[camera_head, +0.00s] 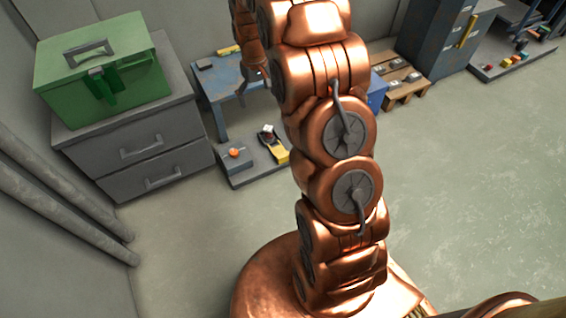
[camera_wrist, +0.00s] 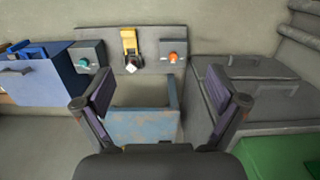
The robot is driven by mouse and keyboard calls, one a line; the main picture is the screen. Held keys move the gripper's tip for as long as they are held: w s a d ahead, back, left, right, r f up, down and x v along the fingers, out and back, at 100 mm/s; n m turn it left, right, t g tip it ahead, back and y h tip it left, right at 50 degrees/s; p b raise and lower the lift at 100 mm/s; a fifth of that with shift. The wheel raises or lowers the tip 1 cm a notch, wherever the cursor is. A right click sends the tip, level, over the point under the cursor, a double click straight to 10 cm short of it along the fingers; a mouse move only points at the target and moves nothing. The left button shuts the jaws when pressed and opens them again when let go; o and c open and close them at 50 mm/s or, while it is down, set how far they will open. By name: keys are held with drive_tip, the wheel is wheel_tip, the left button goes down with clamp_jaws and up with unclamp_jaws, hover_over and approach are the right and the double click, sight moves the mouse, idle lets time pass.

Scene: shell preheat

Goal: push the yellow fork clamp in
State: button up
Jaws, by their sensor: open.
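The yellow fork clamp (camera_wrist: 129,42) is on a grey panel (camera_wrist: 150,33) at the upper middle of the wrist view. A dark part with a pale round end (camera_wrist: 131,64) sits at its lower end. In the head view, the yellow clamp (camera_head: 281,155) shows just left of my arm, on the low grey board (camera_head: 240,179). My gripper (camera_wrist: 160,88) is open and empty, its two dark fingers wide apart. In the wrist view the clamp lies beyond the fingertips, apart from them. I cannot tell how far the clamp is pushed in.
A teal knob (camera_wrist: 84,62) and an orange knob (camera_wrist: 173,57) flank the clamp. A worn blue table (camera_wrist: 145,127) lies between my fingers in view. A grey drawer cabinet (camera_head: 150,150) carries a green box (camera_head: 105,75). Open floor (camera_head: 460,170) lies to the right.

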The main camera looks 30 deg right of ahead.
drive_tip(key=w+d+f+b, duration=0.2)
drive_tip(key=d+f+b, duration=0.1)
drive_tip(key=f, duration=0.4)
drive_tip(key=w+d+f+b, duration=0.2)
drive_tip(key=w+f, duration=0.1)
drive_tip(key=f, duration=0.5)
drive_tip(key=w+d+f+b, duration=0.2)
drive_tip(key=d+f+b, duration=0.1)
drive_tip(key=f, duration=0.4)
drive_tip(key=b, duration=0.9)
hover_over(283, 155)
drive_tip(key=shift+t, duration=0.4)
wheel_tip(283, 155, down, 25)
drive_tip(key=shift+r, duration=0.1)
wheel_tip(283, 155, down, 8)
drive_tip(key=b, duration=0.2)
drive_tip(key=shift+r+b, duration=0.25)
drive_tip(key=shift+b, duration=0.05)
drive_tip(key=shift+c, duration=0.4)
